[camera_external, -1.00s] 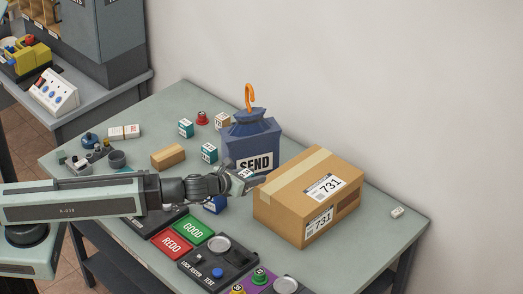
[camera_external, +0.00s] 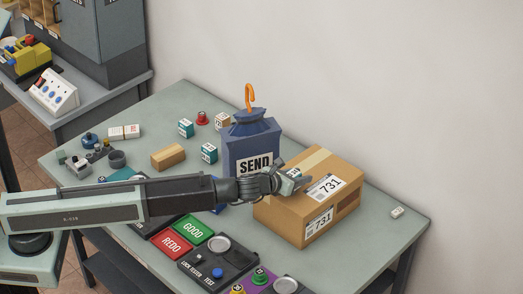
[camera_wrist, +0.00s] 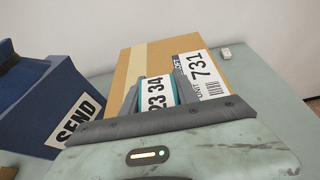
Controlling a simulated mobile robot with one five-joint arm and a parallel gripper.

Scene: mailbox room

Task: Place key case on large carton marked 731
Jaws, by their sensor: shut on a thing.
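The large carton marked 731 (camera_external: 322,211) stands at the right of the table, brown with a tape strip and white 731 labels. It also shows in the wrist view (camera_wrist: 150,58). My gripper (camera_external: 297,179) is over the carton's left part in the external view. In the wrist view my gripper (camera_wrist: 160,93) is shut on a small teal case with a white label reading "23 34", which I take as the key case (camera_wrist: 157,94). The case overlaps the carton's top there; I cannot tell whether it touches. In the external view the fingers mostly hide it.
The blue SEND bag (camera_external: 250,141) with an orange hook stands just left of the carton. GOOD (camera_external: 194,229) and REDO (camera_external: 172,243) pads and a black panel lie in front. A small white box (camera_external: 397,212) lies right of the carton, with clear table around it.

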